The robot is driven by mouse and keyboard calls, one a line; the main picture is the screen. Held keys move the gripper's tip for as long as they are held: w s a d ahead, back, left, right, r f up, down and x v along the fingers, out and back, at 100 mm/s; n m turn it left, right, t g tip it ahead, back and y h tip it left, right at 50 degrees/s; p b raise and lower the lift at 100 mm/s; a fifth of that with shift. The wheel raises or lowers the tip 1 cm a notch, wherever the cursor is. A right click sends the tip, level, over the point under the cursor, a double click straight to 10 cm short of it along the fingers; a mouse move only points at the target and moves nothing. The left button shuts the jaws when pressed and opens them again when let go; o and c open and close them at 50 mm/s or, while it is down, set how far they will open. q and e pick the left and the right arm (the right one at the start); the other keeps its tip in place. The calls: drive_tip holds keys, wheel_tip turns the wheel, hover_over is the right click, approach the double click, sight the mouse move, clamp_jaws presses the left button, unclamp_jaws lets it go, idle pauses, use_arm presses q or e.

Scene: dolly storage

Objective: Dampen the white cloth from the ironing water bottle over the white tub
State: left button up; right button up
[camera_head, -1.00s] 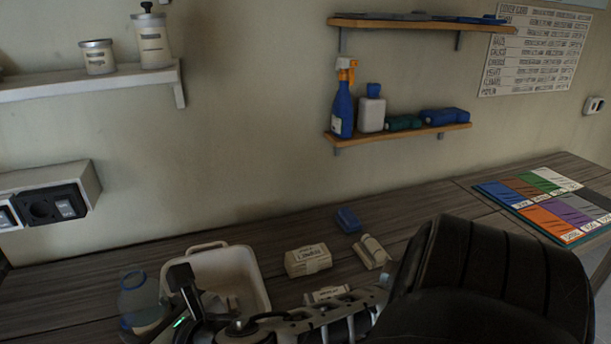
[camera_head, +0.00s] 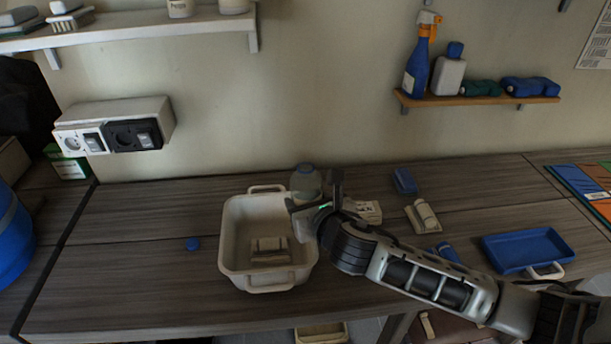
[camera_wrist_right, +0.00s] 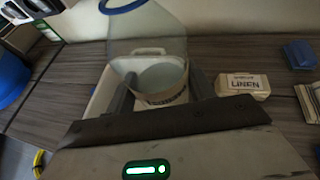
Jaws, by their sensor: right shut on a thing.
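The white tub (camera_head: 229,245) stands on the wooden worktop in the head view. A folded whitish cloth (camera_head: 270,247) lies inside it. My right gripper (camera_head: 316,198) is shut on the clear ironing water bottle (camera_head: 305,183), which has a blue ring at its neck, at the tub's back right rim. The bottle looks about upright; its lower part is hidden by the gripper. In the right wrist view the bottle (camera_wrist_right: 150,35) sits between the fingers (camera_wrist_right: 160,90) with a label low on it. A blue cap (camera_head: 192,243) lies left of the tub. My left gripper is not in view.
A linen packet (camera_head: 368,212), a blue block (camera_head: 405,181) and a pale bottle-like item (camera_head: 426,214) lie right of the tub. A blue tray (camera_head: 527,248) is further right. A socket box (camera_head: 115,127) and shelves are on the wall. The worktop left of the tub is mostly clear.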

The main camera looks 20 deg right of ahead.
drive_tip(key=w, duration=0.1)
drive_tip(key=w+p, duration=0.1)
drive_tip(key=w, duration=0.1)
drive_tip(key=w+d+f, duration=0.1)
drive_tip(key=w, duration=0.1)
drive_tip(key=shift+s, duration=0.15)
